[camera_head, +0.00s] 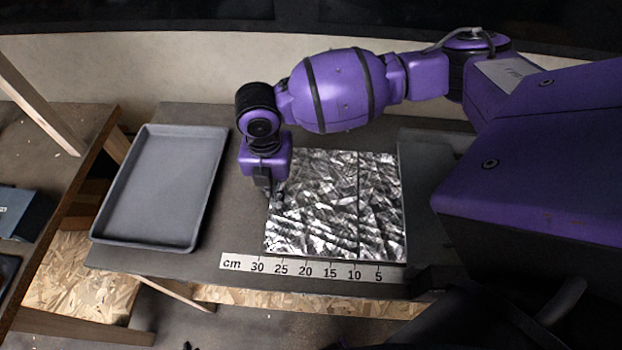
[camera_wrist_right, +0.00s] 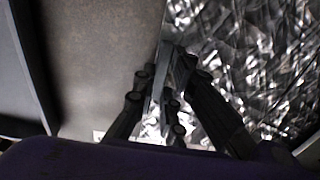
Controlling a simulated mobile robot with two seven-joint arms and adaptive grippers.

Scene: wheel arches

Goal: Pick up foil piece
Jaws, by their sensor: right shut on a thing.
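A square sheet of crinkled silver foil (camera_head: 325,215) lies on the dark table, with a dark straight line running down it right of its middle. In the right wrist view the foil (camera_wrist_right: 265,60) fills the upper right. My right gripper (camera_head: 271,199) is at the foil's left edge, pointing down. In the right wrist view its fingers (camera_wrist_right: 168,92) are closed together on the foil's edge. My left gripper is not in view.
A grey shallow tray (camera_head: 165,185) lies left of the foil and looks empty. A ruler strip (camera_head: 308,269) marked in cm runs along the foil's front edge. A wooden bench (camera_head: 60,215) stands at the far left. Bare table lies between tray and foil.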

